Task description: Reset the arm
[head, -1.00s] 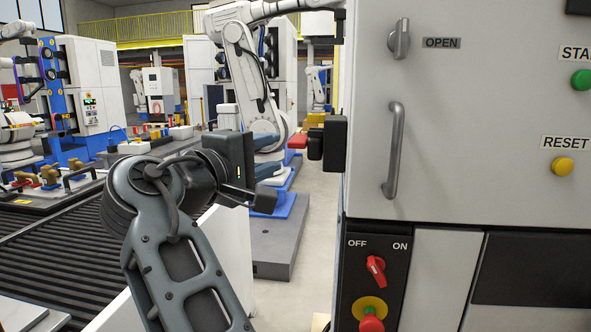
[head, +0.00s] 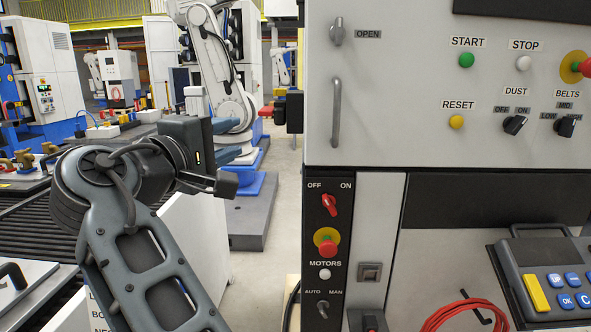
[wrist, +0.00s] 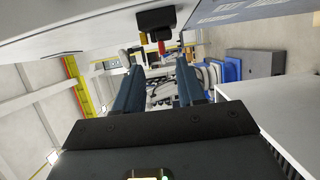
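My gripper (head: 225,184) is at the left in the head view, pointing right, apart from the control cabinet (head: 385,110). In the wrist view my gripper (wrist: 158,68) has its two dark fingers well apart, with only background between them. The yellow button (head: 456,122) labelled RESET is on the cabinet's light front, below the green START button (head: 466,60). A white robot arm (head: 212,60) stands on a blue base behind my gripper. Which arm the task means cannot be told from these frames.
Below the panel are a red OFF/ON switch (head: 330,204), a red emergency button (head: 327,243) and an AUTO/MAN switch (head: 322,306). A keypad pendant (head: 550,275) and red cable (head: 465,312) are at lower right. A handle (head: 336,112) sticks out of the cabinet door.

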